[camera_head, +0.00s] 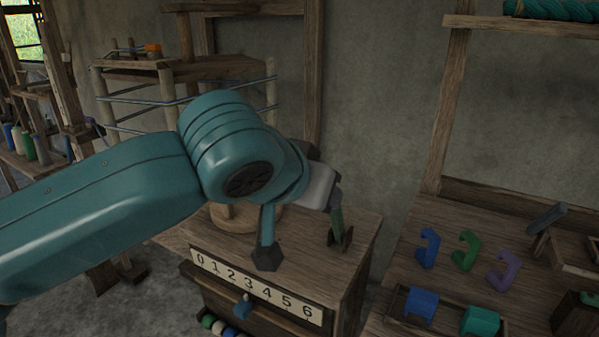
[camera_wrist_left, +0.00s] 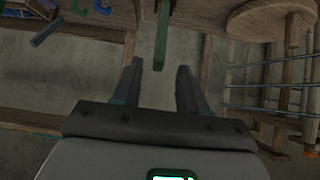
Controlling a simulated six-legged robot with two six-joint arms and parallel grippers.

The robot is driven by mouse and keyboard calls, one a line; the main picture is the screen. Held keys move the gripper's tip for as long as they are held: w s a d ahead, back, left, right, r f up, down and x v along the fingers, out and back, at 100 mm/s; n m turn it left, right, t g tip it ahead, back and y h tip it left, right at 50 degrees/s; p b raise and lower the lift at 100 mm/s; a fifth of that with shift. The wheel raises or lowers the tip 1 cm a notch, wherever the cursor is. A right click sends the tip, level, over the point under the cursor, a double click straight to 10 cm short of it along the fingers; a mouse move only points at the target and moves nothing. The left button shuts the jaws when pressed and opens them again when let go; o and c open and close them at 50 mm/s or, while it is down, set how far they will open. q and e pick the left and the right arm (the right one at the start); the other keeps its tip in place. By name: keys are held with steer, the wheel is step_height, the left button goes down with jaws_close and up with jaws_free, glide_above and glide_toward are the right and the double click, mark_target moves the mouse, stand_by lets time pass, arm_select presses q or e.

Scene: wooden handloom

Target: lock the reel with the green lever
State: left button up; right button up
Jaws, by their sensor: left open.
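The green lever (camera_head: 336,213) stands up from a dark bracket near the right edge of the wooden cabinet top in the head view. In the left wrist view the green lever (camera_wrist_left: 161,35) comes down from the top edge, its free end close to the gap between the fingertips. My left gripper (camera_wrist_left: 160,68) is open and empty, with a finger on either side of that end. In the head view my left gripper (camera_head: 320,180) is beside the lever, its fingers mostly hidden. The reel (camera_head: 238,217) shows a round wooden base behind my arm. My right gripper is in neither view.
A number strip (camera_head: 255,287) and blue knob (camera_head: 243,306) are on the cabinet front. Blue, green and purple hooks (camera_head: 465,250) lie on the right bench. A peg frame with blue strands (camera_head: 150,90) stands behind my arm. Bare wall is beyond the gripper.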

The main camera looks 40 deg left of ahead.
arm_select(q)
steer(key=p+v, duration=0.1)
steer(key=v, duration=0.6)
stand_by(0.5)
